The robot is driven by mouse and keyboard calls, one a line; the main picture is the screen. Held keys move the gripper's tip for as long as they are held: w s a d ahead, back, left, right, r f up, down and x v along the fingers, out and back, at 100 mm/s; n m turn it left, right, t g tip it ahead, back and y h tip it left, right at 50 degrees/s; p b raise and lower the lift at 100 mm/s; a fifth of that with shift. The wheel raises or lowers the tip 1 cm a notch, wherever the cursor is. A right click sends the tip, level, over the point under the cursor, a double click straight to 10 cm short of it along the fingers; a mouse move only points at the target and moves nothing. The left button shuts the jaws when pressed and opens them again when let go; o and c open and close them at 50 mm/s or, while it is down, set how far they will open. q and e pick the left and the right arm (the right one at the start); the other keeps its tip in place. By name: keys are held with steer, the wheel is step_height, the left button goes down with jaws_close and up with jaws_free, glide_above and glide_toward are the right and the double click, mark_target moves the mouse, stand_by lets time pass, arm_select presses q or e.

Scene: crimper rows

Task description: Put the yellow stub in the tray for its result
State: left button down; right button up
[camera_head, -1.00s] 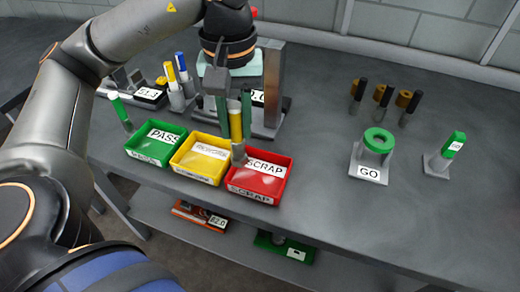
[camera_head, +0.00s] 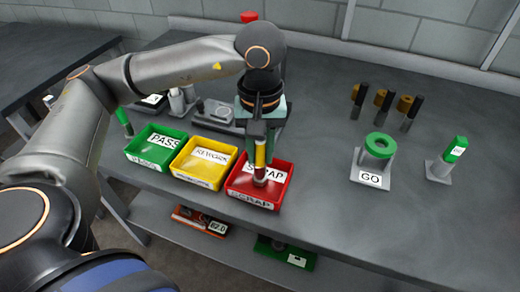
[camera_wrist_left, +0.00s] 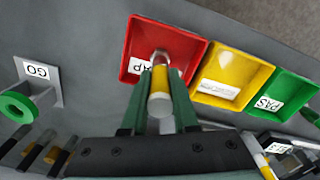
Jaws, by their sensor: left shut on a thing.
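The yellow stub (camera_head: 260,158), a thin upright rod with a yellow band and a grey metal lower end, is in my left gripper (camera_head: 260,146). The gripper is shut on it over the red SCRAP tray (camera_head: 233,190). The stub's lower end shows against the tray's inside; I cannot tell if it touches the floor. In the left wrist view the stub (camera_wrist_left: 160,98) sits between the green fingers, pointing to the red tray (camera_wrist_left: 194,60). The yellow REWORK tray (camera_head: 184,176) and green PASS tray (camera_head: 137,160) stand to the left, looking empty. My right gripper is not in view.
A green ring gauge (camera_head: 380,144) marked GO and a green-topped block (camera_head: 455,150) stand at right. Several dark and brown pegs (camera_head: 383,100) stand behind them. The bench is clear between SCRAP and GO.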

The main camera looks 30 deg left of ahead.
arm_select(q)
steer(key=shift+f, duration=0.2)
steer(key=c, duration=0.7)
jaws_free()
steer(key=shift+r, duration=0.4)
step_height(320, 180, up, 11)
steer(key=shift+f+p, duration=0.1)
steer(key=shift+p, duration=0.8)
steer(key=shift+r, duration=0.45)
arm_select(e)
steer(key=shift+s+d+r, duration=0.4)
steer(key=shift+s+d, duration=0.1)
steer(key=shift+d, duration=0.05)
